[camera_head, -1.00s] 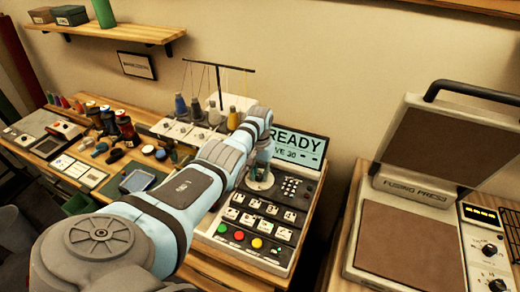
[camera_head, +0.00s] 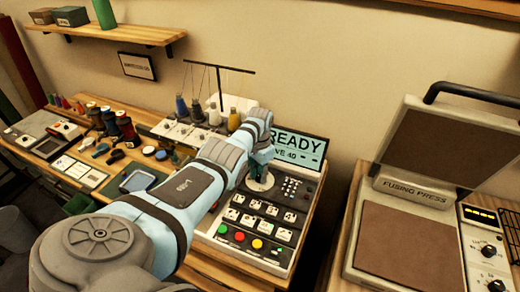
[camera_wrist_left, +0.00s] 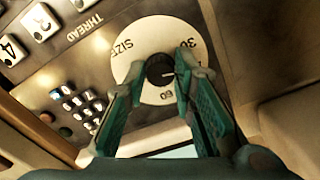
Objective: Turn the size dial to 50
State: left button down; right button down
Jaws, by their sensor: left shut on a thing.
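The size dial is a white disc (camera_head: 260,185) on the machine's sloping panel, under the screen. In the left wrist view the dial's white plate (camera_wrist_left: 150,36) carries the word SIZE and numbers, with 30 and 60 partly readable. Its dark knob (camera_wrist_left: 159,71) has a pale pointer line. My left gripper (camera_head: 263,171) is shut on the knob, with its green fingers on either side of it in the wrist view. The screen (camera_head: 297,149) reads READY, with a lower line ending in 40, partly hidden by my arm. My right gripper is not in view.
Buttons and a small keypad (camera_head: 295,188) lie just beside the dial. A fusing press (camera_head: 410,235) stands to the right. Thread spools (camera_head: 126,128) and sewing things crowd the table at left. A thread stand (camera_head: 218,85) rises behind my arm.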

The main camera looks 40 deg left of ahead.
pick_arm(q)
jog(key=c, duration=1.3)
grip_release()
notch_tip(320, 180, up, 12)
jog(key=shift+w, duration=0.1)
